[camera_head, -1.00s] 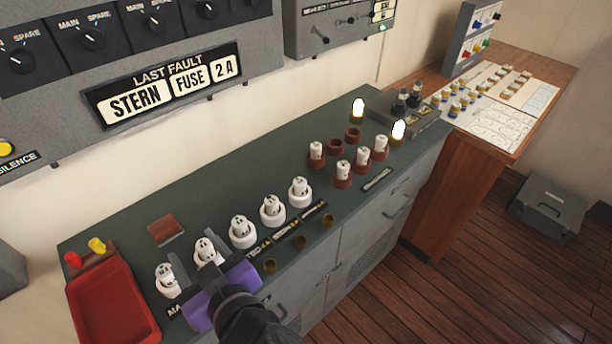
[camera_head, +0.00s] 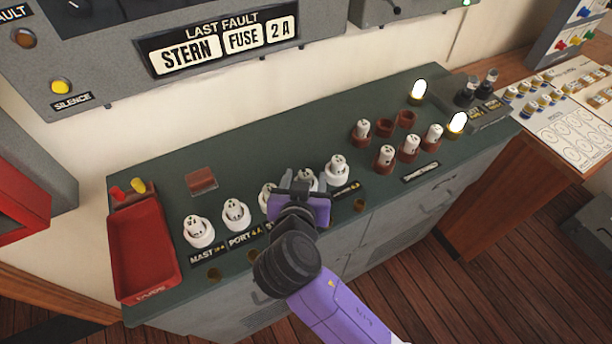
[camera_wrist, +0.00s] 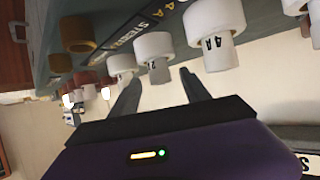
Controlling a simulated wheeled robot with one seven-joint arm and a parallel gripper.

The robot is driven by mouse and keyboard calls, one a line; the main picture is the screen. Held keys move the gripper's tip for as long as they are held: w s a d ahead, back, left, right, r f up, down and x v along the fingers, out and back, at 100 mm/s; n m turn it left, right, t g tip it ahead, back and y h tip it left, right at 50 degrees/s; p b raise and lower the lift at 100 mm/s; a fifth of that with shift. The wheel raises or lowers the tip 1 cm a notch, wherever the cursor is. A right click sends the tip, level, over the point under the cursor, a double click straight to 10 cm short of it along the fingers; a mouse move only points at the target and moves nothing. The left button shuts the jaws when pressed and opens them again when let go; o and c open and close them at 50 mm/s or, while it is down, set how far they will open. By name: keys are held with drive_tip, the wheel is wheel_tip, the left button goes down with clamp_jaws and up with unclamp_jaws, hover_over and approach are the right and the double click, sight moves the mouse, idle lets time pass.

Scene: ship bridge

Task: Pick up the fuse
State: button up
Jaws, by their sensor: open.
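Several white fuses stand upright in round white holders in a row on the green counter (camera_head: 150,165). The wall sign (camera_head: 222,40) reads LAST FAULT, STERN, FUSE 2 A. My gripper (camera_head: 300,191) is above the third and fourth fuses of the row and partly hides the third fuse (camera_head: 267,193); the fourth fuse (camera_head: 306,177) shows behind it. In the wrist view, with the counter at the top, my open fingers (camera_wrist: 160,77) point toward the row. A white fuse (camera_wrist: 158,71) appears between the fingertips; contact cannot be told. Another fuse (camera_wrist: 220,56), marked 4 A, is to the right.
A red tray (camera_head: 140,245) stands at the counter's left end, beside red and yellow pieces. Brown holders with white fuses (camera_head: 385,155) stand right of the row; two look empty (camera_head: 405,119). Two lit bulbs (camera_head: 418,91) are near the back right. Counter behind the row is mostly clear.

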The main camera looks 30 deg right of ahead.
drive_tip(key=shift+x, duration=1.15)
drive_tip(key=shift+a, duration=0.1)
clamp_jaws()
drive_tip(key=shift+r, duration=0.1)
